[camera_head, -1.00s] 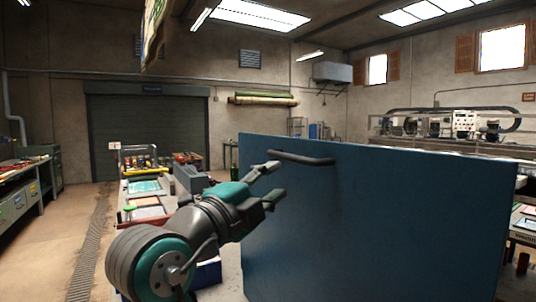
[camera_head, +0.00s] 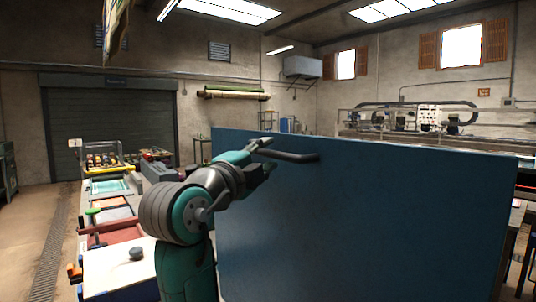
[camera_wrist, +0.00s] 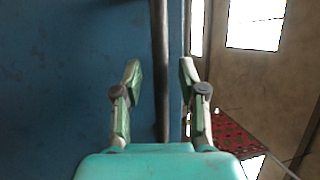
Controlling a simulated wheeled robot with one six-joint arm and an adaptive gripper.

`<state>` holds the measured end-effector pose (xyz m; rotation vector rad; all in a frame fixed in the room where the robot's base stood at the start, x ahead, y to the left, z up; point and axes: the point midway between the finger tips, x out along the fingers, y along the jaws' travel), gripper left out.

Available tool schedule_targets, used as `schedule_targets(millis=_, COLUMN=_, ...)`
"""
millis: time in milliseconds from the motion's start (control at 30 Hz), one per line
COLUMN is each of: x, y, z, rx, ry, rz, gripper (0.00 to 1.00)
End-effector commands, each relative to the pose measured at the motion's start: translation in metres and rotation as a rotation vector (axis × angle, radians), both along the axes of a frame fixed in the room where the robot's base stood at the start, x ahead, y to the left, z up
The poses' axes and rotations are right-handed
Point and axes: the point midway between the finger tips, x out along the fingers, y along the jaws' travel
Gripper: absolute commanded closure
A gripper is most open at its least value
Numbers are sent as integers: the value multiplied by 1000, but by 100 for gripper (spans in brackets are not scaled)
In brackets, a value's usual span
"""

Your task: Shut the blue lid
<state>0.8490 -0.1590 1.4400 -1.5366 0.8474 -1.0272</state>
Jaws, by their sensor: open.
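The blue lid (camera_head: 370,220) stands upright as a large flat panel, raised open. A dark bar handle (camera_head: 298,157) is fixed near its top left corner. My gripper (camera_head: 264,157) is at the left end of this handle, partly overlapping it in the head view. In the wrist view my gripper (camera_wrist: 160,72) is open, with one finger on each side of the dark handle (camera_wrist: 159,40). The blue lid (camera_wrist: 60,80) fills the left of that view. I cannot tell whether a finger touches the handle.
A long workbench (camera_head: 120,270) with trays and tools runs along the left. A grey roller door (camera_head: 110,125) is behind it. Machinery (camera_head: 420,118) stands behind the lid at the right. The floor (camera_head: 25,235) at far left is clear.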

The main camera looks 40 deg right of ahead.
Motion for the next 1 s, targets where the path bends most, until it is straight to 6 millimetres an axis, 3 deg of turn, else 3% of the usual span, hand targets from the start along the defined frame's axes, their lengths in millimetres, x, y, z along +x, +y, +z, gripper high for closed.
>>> schedule_targets(millis=200, x=5, y=-13, z=3, rx=-1, ry=-1, rz=0, gripper=59)
schedule_targets(millis=467, x=5, y=-14, z=3, rx=-1, ry=-1, rz=0, gripper=59)
schedule_targets(millis=633, x=5, y=-14, z=3, rx=-1, ry=-1, rz=0, gripper=96)
schedule_targets(millis=667, x=6, y=-14, z=3, rx=-1, ry=-1, rz=0, gripper=100)
schedule_targets(millis=1000, x=6, y=-17, z=3, rx=7, ry=-1, rz=-1, gripper=100)
